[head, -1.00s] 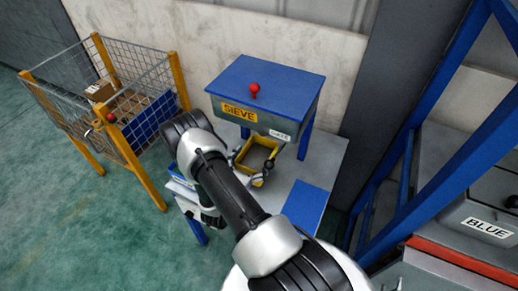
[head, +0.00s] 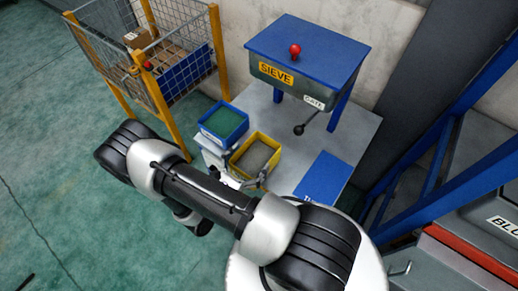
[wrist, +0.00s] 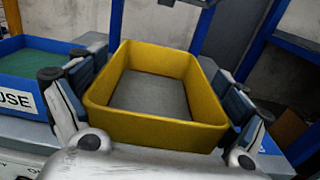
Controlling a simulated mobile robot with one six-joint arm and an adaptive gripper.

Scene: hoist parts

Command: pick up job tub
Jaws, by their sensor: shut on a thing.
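The job tub looks to be the yellow open tub (head: 243,171), with a grey bottom or grey fill inside. It is also large in the middle of the wrist view (wrist: 150,132). My gripper (wrist: 158,92) is shut on it, with a finger against each of its two sides. The tub is level, in front of the sieve and close to the blue tub. I cannot tell whether it touches the bench top (head: 270,195). In the head view my arm crosses below the tub and hides part of the bench front.
A blue tub (head: 222,122) with green contents stands left of the yellow tub; its label partly reads "USE" in the wrist view. The blue sieve (head: 310,50) has a red knob and a gate lever (head: 305,127). A blue pad (head: 323,178) lies at right. A wire cage (head: 180,70) stands behind left.

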